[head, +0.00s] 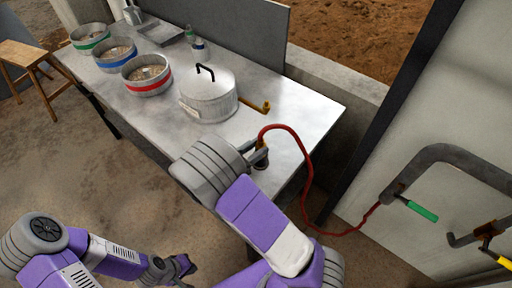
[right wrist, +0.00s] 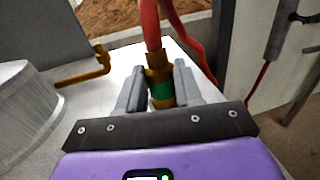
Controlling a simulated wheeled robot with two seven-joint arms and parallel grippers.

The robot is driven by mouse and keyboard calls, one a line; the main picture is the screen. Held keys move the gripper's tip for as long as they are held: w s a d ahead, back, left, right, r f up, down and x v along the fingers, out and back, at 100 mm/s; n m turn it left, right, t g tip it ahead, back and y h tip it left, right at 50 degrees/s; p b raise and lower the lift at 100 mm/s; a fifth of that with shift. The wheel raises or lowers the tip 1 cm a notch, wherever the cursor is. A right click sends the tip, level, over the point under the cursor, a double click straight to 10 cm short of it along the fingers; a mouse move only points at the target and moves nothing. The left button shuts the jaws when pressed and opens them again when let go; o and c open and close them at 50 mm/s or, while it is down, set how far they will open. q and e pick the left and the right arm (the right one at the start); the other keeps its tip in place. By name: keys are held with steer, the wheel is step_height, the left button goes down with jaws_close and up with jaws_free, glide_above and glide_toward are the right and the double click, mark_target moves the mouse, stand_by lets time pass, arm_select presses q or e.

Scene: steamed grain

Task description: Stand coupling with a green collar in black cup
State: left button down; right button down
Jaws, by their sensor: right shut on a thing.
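The coupling with a green collar (right wrist: 161,90) is a brass fitting on the end of a red hose, seen in the right wrist view. My right gripper (right wrist: 160,92) is shut on it, with a grey finger on each side. In the head view the right gripper (head: 256,154) is over the table's near right part, and the brass of the coupling shows between its fingers. A small dark round thing (head: 261,165) just below the fingers may be the black cup; it is mostly hidden. My left gripper (head: 182,266) is open and empty, low in front of the table.
A lidded metal pot (head: 208,98) stands left of the right gripper, with a brass pipe (head: 257,107) beside it. Bowls with green, blue and red bands (head: 147,88) stand further left. The red hose (head: 305,165) loops right toward a wall with a green-handled valve (head: 422,211).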

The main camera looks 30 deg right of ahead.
steer(key=shift+f, duration=0.7)
stand_by(0.5)
steer(key=c, duration=0.7)
jaws_free()
steer(key=shift+a, duration=0.1)
steer(key=a, duration=0.2)
steer(key=s+a, duration=0.1)
steer(key=a, duration=0.2)
steer(key=a+p, duration=0.1)
steer(key=a, duration=0.1)
steer(key=shift+s+a, duration=0.15)
steer(key=shift+s, duration=0.1)
